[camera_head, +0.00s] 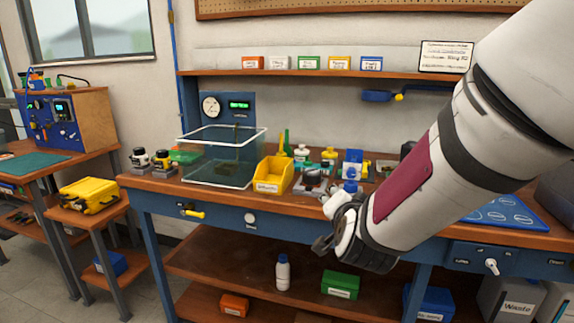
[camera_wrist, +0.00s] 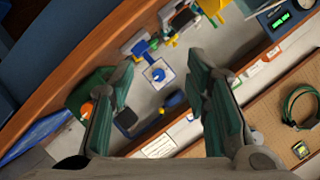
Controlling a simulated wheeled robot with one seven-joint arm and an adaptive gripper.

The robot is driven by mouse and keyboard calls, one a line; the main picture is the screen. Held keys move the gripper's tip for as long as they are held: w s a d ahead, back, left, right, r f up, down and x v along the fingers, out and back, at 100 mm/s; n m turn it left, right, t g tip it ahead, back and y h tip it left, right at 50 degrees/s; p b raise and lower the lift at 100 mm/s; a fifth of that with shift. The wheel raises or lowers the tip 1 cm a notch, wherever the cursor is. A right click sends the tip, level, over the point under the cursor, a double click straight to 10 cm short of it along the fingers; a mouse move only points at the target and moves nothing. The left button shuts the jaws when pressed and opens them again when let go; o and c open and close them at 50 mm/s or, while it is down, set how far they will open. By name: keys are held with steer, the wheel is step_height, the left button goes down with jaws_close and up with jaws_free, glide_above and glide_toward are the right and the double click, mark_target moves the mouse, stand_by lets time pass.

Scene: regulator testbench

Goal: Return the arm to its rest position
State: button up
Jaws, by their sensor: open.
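My arm reaches in from the right side of the head view, with its wrist in front of the workbench (camera_head: 225,206). My gripper (camera_head: 322,243) is at the bench's front edge there, small and partly hidden by my wrist. In the wrist view my gripper (camera_wrist: 160,95) shows two green-padded fingers spread wide apart. Nothing is between the pads. Beyond them lie a blue-and-white device (camera_wrist: 158,74) and a dark-blue handled item (camera_wrist: 172,103), apart from the fingers.
A clear tank (camera_head: 222,172) and a yellow bin (camera_head: 274,174) stand on the bench. Small bottles and devices stand behind my wrist. A blue mat (camera_head: 505,212) lies at the right. A yellow case (camera_head: 90,194) sits on a side stand. Open floor shows at lower left.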

steer(key=s+d+n+g, duration=0.2)
steer(key=s+n+g, duration=0.15)
steer(key=s, duration=0.95)
steer(key=s+d+n+g+y, duration=0.1)
steer(key=s+d+n+g, duration=0.3)
steer(key=s, duration=0.9)
steer(key=s+d+n+g, duration=0.15)
steer(key=s+g, duration=0.45)
steer(key=s, duration=0.7)
step_height(320, 180, up, 17)
steer(key=a+t+p, duration=0.1)
steer(key=t+p, duration=0.2)
steer(key=p, duration=1.3)
